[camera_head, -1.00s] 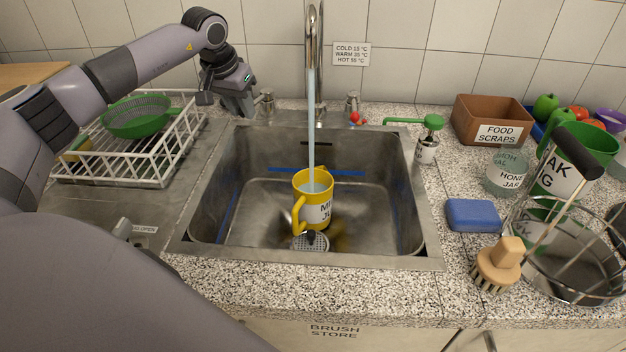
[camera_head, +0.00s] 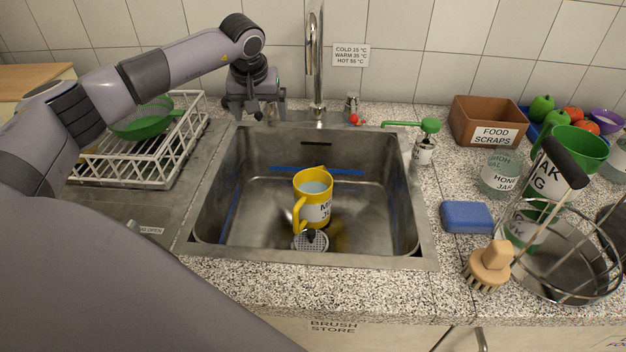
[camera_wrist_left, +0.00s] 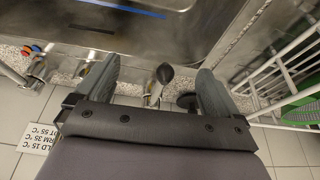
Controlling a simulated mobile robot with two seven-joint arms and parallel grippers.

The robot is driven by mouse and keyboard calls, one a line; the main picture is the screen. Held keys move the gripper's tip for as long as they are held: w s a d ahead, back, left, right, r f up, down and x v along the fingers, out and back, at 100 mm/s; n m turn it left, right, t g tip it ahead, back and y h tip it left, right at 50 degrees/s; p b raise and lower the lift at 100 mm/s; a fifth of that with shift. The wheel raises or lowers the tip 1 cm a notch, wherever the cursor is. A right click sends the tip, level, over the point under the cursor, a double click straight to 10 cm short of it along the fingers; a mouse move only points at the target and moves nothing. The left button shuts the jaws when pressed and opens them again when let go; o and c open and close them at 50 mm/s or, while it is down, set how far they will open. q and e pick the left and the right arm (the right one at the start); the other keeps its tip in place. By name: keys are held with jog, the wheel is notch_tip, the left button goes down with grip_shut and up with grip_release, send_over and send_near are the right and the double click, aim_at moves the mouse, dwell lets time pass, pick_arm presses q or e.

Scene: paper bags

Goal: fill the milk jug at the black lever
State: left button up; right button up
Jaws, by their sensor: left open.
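The yellow milk jug (camera_head: 313,205) stands upright in the sink (camera_head: 260,215), beside the drain strainer (camera_head: 311,241), with water inside near its rim. The chrome spout (camera_head: 315,70) hangs above it and no stream shows. My left gripper (camera_head: 257,112) is open and empty at the sink's back left edge. In the left wrist view, the black lever (camera_wrist_left: 165,73) on its chrome post (camera_wrist_left: 151,96) lies between the two spread fingers, with no clear contact. In the head view my gripper mostly hides this lever. My right gripper is out of view.
A white dish rack (camera_head: 140,160) with a green colander (camera_head: 142,118) stands left of the sink. A red-knobbed tap (camera_head: 353,104) is right of the spout. A blue sponge (camera_head: 467,216), a brush (camera_head: 488,265) and a wire basket (camera_head: 570,290) crowd the right counter.

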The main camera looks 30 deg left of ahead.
pick_arm(q)
jog(key=p+v, duration=0.4)
jog(key=v, duration=0.3)
dwell(0.4)
jog(key=v, duration=0.7)
jog(key=shift+b, duration=0.45)
jog(key=shift+s, duration=0.1)
